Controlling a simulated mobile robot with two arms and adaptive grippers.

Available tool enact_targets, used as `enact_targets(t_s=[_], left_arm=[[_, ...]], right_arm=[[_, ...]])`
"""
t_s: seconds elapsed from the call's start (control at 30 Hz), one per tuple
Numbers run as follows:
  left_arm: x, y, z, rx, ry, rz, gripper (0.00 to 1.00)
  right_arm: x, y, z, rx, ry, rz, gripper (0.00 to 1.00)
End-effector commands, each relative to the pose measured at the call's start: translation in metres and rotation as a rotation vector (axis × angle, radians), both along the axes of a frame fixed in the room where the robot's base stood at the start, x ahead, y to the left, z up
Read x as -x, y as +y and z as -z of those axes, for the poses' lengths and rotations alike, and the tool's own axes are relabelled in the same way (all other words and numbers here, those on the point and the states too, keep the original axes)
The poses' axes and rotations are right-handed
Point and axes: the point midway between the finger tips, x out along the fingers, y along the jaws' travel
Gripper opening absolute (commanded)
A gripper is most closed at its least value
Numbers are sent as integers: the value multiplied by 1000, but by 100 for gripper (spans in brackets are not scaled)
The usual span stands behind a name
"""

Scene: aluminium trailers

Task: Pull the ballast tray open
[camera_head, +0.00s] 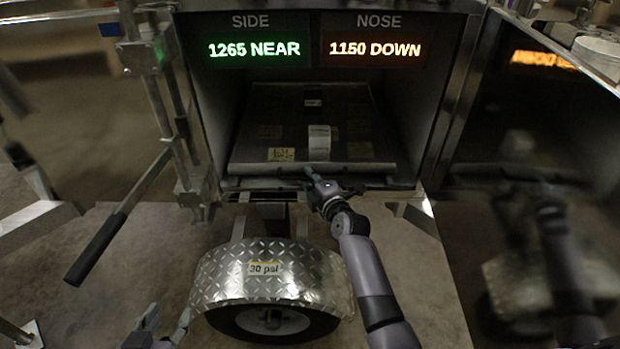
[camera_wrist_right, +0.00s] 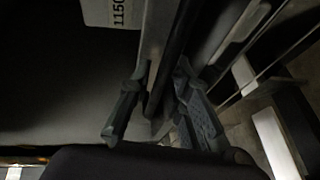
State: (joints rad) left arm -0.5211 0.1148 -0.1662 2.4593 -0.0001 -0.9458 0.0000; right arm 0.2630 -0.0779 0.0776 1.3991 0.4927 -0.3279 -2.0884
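The ballast tray (camera_head: 377,136) sits in the trailer's dark compartment in the head view, with a bar handle (camera_head: 260,169) along its front edge. My right gripper (camera_head: 312,176) is at the middle of that front edge. In the right wrist view its fingers (camera_wrist_right: 165,118) are spread apart, with a dark bar (camera_wrist_right: 172,60) running between them; firm contact cannot be made out. My left gripper (camera_head: 168,326) is low at the left, open and empty, beside the wheel fender and away from the tray. A white label (camera_wrist_right: 112,12) shows in the right wrist view.
A display panel (camera_head: 316,50) above the tray reads "1265 NEAR" and "1150 DOWN". A diamond-plate fender (camera_head: 225,276) marked "30 psi" covers a wheel (camera_head: 272,320) below. A jack with a dark grip (camera_head: 97,247) stands at left. A shiny panel at right mirrors the scene.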

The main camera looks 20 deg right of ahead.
Motion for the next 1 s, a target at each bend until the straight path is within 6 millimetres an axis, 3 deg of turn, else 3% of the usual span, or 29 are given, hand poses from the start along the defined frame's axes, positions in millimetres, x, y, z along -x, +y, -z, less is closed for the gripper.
enact_targets(t_s=[0.33,1.0], left_arm=[[0,0,0,0,2,0,40],[0,0,1,0,3,-1,40]], right_arm=[[0,0,0,0,0,0,0],[0,0,0,-1,1,0,0]])
